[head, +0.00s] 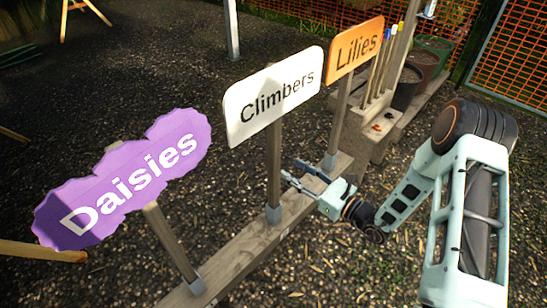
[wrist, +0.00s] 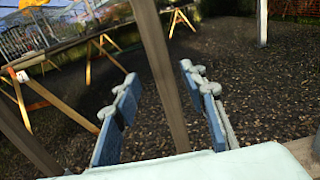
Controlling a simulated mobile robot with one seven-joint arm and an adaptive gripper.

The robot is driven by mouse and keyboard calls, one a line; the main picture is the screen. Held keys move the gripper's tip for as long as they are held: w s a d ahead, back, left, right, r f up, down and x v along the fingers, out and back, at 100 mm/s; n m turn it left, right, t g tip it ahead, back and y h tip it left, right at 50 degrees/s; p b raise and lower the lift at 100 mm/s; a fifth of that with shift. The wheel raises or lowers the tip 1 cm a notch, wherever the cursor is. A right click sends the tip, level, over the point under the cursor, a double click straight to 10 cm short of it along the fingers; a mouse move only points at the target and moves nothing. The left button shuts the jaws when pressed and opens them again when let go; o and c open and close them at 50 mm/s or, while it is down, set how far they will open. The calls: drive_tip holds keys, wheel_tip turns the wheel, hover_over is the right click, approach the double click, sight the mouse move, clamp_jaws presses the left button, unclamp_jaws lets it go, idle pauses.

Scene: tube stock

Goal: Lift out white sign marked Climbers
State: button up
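The white sign marked Climbers (head: 272,95) stands on a wooden post (head: 273,165) set in a grey socket on a wooden beam (head: 240,245). My gripper (head: 291,174) is low beside this post, at its right, in the head view. In the wrist view my gripper (wrist: 158,92) is open, with its blue fingers apart. A wooden post (wrist: 163,70) shows in the gap between them, leaning slightly. The fingers do not appear to touch it. The sign's board is out of the wrist view.
A purple Daisies sign (head: 125,180) stands on the beam at the left. An orange Lilies sign (head: 356,45) stands at the right, close behind my gripper. Dark pots (head: 406,88) and upright sticks are at the back right. Gravel ground (head: 110,80) lies open behind the beam.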

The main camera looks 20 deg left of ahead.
sight(279, 126)
drive_tip(key=b+x, duration=0.1)
drive_tip(key=x, duration=0.6)
drive_tip(key=shift+a, duration=0.15)
clamp_jaws()
idle(0.4)
drive_tip(key=shift+r, duration=0.2)
drive_tip(key=shift+r+p, duration=4.45)
drive_tip(key=shift+r, duration=1.7)
drive_tip(key=shift+w, duration=0.1)
